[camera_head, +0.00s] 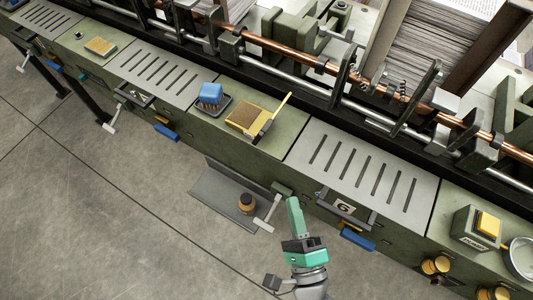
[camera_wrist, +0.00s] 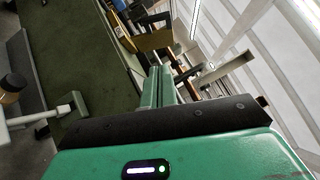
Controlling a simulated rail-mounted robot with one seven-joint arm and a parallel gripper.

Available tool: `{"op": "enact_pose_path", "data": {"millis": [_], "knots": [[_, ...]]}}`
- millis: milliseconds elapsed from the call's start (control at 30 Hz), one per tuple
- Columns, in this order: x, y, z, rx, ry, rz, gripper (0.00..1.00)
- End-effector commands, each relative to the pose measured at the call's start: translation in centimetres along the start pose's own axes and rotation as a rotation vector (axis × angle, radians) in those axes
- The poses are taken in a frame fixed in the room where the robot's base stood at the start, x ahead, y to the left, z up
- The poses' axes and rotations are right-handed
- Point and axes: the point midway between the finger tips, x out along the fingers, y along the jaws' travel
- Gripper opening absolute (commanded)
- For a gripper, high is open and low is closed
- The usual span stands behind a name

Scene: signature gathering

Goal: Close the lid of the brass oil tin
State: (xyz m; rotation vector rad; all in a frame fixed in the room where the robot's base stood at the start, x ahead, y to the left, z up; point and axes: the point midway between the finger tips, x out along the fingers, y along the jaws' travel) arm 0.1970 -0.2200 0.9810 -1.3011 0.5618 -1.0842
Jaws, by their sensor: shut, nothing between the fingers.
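The brass oil tin (camera_head: 245,118) appears to be the low yellow box with a brown inside on the green machine ledge. A thin yellow panel (camera_head: 281,106), which looks like its lid, stands raised at the box's right side. In the wrist view a brass-coloured panel (camera_wrist: 154,40) shows beyond the fingertips, probably the same lid. My gripper (camera_head: 293,202) is teal, shut and empty. It is below and right of the tin in the head view, apart from it. Its closed fingers also show in the wrist view (camera_wrist: 157,76).
A slotted grey plate (camera_head: 360,172) lies to the right. A crank handle (camera_head: 268,212) juts out near my gripper. A round brown-topped knob (camera_head: 247,203) sits above a grey floor plate (camera_head: 215,196).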

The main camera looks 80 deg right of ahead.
Motion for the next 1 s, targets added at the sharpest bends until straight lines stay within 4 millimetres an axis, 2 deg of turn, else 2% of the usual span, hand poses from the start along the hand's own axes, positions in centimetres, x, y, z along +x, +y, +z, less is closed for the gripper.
{"op": "enact_pose_path", "data": {"millis": [467, 500, 700, 1000], "knots": [[9.8, -0.3, 0.1, 0.000, -0.001, -0.006, 0.00], [10.3, -0.4, 0.6, 0.001, -0.002, -0.006, 0.00], [12.0, -0.2, 2.5, -0.001, -0.003, -0.003, 0.00], [12.4, -0.1, 3.0, -0.002, -0.004, -0.002, 0.00]]}}
